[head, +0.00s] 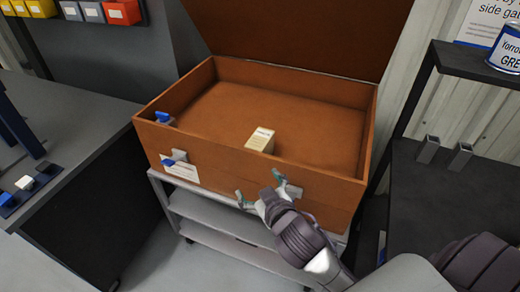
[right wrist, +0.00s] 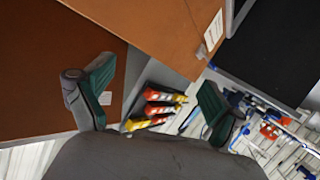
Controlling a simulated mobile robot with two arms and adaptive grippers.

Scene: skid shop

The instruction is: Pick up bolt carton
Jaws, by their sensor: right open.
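The bolt carton (head: 261,140) is a small cream box with print on its top. It stands inside the open brown chest (head: 215,153), near the middle of the front wall. My right gripper (head: 259,187) is open and empty, outside the chest in front of that wall, below the carton and apart from it. In the right wrist view its two fingers (right wrist: 152,95) are spread wide with nothing between them. I cannot make out the carton in that view. My left gripper is not in view.
The chest's lid (head: 300,30) stands raised at the back. The chest rests on a grey cart (head: 215,215). A dark bench (head: 75,150) is at the left. Coloured bins (head: 122,12) hang upper left.

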